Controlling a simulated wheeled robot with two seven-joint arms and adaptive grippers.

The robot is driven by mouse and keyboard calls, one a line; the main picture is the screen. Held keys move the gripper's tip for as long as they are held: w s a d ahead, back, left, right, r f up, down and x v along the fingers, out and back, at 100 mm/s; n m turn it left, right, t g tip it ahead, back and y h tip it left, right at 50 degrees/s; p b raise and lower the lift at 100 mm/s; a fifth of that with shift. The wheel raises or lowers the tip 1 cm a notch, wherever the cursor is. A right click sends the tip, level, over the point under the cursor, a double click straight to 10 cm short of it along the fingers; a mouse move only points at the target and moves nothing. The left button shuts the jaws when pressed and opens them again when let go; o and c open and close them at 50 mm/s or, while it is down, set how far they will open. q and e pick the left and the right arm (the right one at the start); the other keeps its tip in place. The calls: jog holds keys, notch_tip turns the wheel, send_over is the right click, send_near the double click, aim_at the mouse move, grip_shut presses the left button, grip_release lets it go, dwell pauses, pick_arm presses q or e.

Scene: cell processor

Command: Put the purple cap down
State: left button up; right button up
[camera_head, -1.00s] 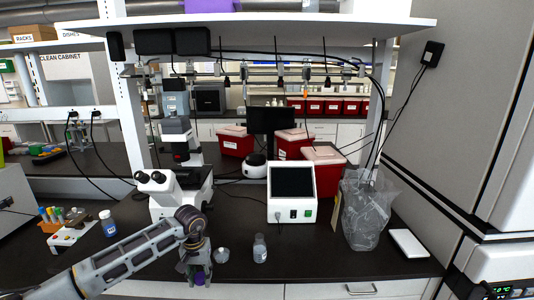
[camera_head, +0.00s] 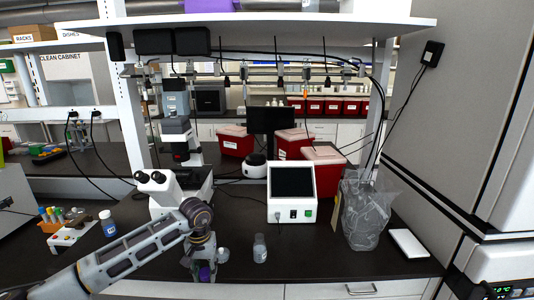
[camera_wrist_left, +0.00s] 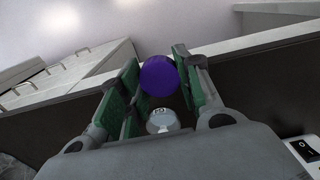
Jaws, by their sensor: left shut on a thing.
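The purple cap (camera_head: 204,273) is at the tips of my left gripper (camera_head: 202,270), low over the front part of the dark bench in the head view. In the left wrist view the purple cap (camera_wrist_left: 159,76) shows as a round purple disc between the green-padded fingers of my left gripper (camera_wrist_left: 156,80). The gripper is shut on it. I cannot tell whether the cap touches the bench. My right gripper is not in view.
A small round metallic item (camera_head: 222,254) stands just right of the left gripper. A clear bottle (camera_head: 260,248) stands further right. A microscope (camera_head: 165,190) and a white device with a dark screen (camera_head: 292,192) stand behind. The bench front between bottle and bag (camera_head: 366,212) is clear.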

pick_arm(q)
jog(key=shift+s+d+r, duration=0.2)
jog(key=shift+s, duration=0.55)
jog(key=s+a+f, duration=0.2)
jog(key=s+f, duration=0.4)
jog(key=s, duration=0.1)
jog(key=shift+s+a+f, duration=0.25)
jog(key=shift+a+f, duration=0.05)
jog(key=shift+f, duration=0.1)
jog(key=d+r+m, duration=0.4)
jog(key=d+r, duration=0.3)
jog(key=r, duration=0.4)
jog(key=s+d+r+m, duration=0.1)
jog(key=d+r+m, duration=0.3)
jog(key=d+r, duration=0.4)
notch_tip(320, 180, up, 3)
jog(key=shift+f, duration=0.15)
